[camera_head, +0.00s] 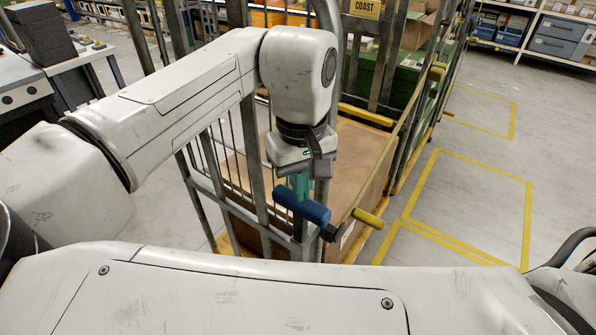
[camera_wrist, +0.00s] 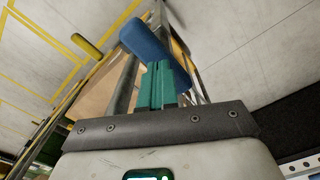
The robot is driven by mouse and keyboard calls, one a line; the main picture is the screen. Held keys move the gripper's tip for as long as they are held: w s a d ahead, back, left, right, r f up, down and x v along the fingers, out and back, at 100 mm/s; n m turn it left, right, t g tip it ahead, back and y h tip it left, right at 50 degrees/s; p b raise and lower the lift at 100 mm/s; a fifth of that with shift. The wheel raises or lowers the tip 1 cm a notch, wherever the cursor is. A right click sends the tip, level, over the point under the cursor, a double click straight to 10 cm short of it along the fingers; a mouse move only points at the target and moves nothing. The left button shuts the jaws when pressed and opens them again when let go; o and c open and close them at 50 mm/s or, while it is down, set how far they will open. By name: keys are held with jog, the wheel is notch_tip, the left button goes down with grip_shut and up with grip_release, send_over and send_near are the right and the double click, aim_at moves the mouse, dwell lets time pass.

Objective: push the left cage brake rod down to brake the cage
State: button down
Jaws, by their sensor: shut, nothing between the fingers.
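A blue cylindrical grip (camera_head: 302,204) sits on a dark bracket at the near corner post of the near cage (camera_head: 263,218). It looks like the brake rod's handle, but the rod itself is largely hidden. My gripper (camera_head: 300,190) points down with its teal fingers shut and empty, right at the blue grip. In the wrist view the blue grip (camera_wrist: 150,42) lies across the tips of the shut teal fingers (camera_wrist: 157,68). They look very close; I cannot tell whether they touch.
A yellow grip (camera_head: 368,218) sticks out right of the blue one, and shows in the wrist view (camera_wrist: 87,45). A cardboard box (camera_head: 360,155) fills the cage. A cage with green contents (camera_head: 405,78) stands behind. Yellow-marked floor (camera_head: 470,200) at right is clear. A workbench (camera_head: 60,75) stands left.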

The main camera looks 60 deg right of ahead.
notch_tip(320, 180, up, 7)
jog(key=p, duration=0.6)
jog(key=shift+f, duration=0.15)
dwell(0.4)
